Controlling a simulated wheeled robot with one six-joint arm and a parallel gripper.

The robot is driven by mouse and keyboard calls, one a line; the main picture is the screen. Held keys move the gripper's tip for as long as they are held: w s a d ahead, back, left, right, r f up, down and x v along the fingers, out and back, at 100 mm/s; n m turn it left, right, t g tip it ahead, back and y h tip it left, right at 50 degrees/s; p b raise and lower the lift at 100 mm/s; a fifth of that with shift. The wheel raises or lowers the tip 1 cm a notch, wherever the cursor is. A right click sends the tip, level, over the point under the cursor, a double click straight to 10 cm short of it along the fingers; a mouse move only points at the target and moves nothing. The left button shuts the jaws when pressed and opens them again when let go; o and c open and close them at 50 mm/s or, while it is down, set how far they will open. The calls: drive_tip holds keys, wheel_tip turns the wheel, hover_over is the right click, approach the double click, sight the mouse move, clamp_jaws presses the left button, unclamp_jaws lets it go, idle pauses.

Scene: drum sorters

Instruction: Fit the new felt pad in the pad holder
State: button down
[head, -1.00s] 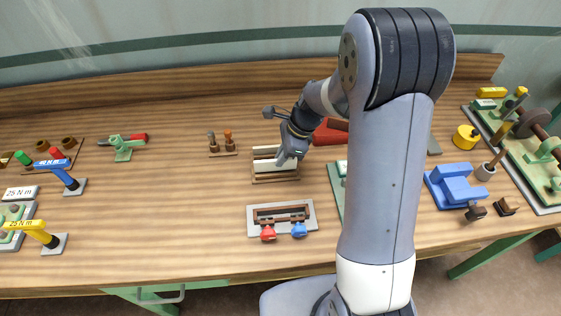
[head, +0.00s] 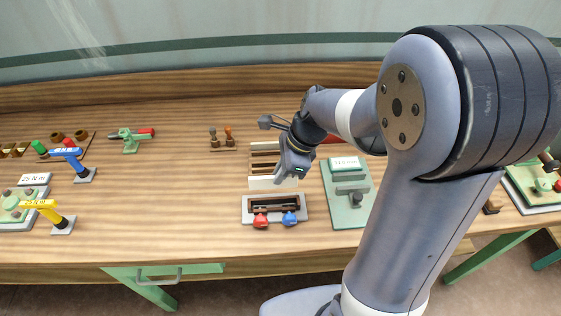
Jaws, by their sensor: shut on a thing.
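The felt pad (head: 262,183) is a pale, whitish strip between the slotted wooden rack (head: 264,165) and the pad holder, seemingly raised above the bench. My gripper (head: 284,177) is shut on it near its right half; the fingertips are partly hidden by the gripper body. The pad holder (head: 275,205) is a long dark brown piece with an open-looking slot on a grey plate (head: 249,215), just in front of the pad. A red knob (head: 260,220) and a blue knob (head: 289,218) stand at its front. Another pale strip (head: 262,146) lies at the rack's back.
A green plate with a white label (head: 345,163) lies right of the holder, close to my arm. Two small brown-handled tools (head: 228,137) stand behind left. Blue (head: 70,155) and yellow (head: 45,207) torque tools stand far left. The bench between is clear.

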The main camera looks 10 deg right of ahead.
sight(280, 186)
drive_tip(key=shift+w, duration=0.1)
idle(0.3)
drive_tip(key=shift+f+b, duration=1.8)
drive_tip(key=shift+f, duration=1.1)
drive_tip(key=shift+p, duration=0.6)
drive_tip(key=shift+f+b, duration=1.35)
drive_tip(key=shift+f, duration=0.65)
drive_tip(key=c, duration=1.5)
unclamp_jaws()
drive_tip(key=shift+o, duration=0.2)
